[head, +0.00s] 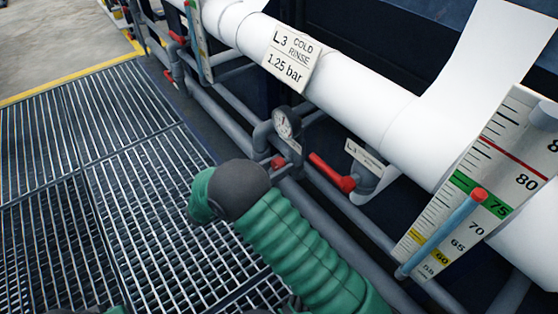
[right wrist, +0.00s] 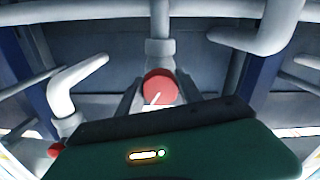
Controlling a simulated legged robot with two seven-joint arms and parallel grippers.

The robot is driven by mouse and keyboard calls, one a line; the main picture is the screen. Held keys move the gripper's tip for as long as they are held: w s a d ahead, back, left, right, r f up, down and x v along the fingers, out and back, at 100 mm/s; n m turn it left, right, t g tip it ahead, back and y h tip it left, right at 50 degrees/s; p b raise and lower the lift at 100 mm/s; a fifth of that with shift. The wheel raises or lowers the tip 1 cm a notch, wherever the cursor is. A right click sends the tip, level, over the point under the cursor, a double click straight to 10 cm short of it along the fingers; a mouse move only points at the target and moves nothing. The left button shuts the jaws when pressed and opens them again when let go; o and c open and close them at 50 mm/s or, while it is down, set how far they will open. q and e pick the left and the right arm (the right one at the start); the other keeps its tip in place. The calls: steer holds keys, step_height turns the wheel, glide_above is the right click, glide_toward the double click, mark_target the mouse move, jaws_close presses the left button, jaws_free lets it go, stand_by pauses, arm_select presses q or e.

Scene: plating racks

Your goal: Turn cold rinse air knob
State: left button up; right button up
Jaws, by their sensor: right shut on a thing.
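The cold rinse air knob (right wrist: 160,86) is red and round, with a white mark on its face, at the centre of the right wrist view. In the head view the red knob (head: 278,162) shows just below a round pressure gauge (head: 285,122), beyond my green and grey right arm. My right gripper (right wrist: 160,96) is shut on the knob, with a dark finger on each side of it. The fingers are hidden behind the arm in the head view. A white sign (head: 290,57) above reads L3 cold rinse, 1.25 bar. My left gripper is not in view.
A red lever handle (head: 331,172) sits on the pipework right of the gauge. A large white pipe (head: 350,95) runs above, and a level scale (head: 480,165) stands at the right. Metal grating (head: 100,190) covers the floor at the left, free of objects.

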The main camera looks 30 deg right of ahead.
steer(key=m+p, duration=0.2)
steer(key=shift+a+r+m+p, duration=0.1)
steer(key=shift+m+p, duration=0.2)
steer(key=shift+m, duration=0.1)
steer(key=shift+m+p, duration=0.55)
steer(key=shift+m, duration=0.15)
steer(key=shift+f, duration=0.2)
steer(key=o, duration=1.3)
steer(key=a, duration=0.5)
steer(key=s+a+b, duration=0.1)
steer(key=a, duration=1.1)
steer(key=shift+s, duration=0.15)
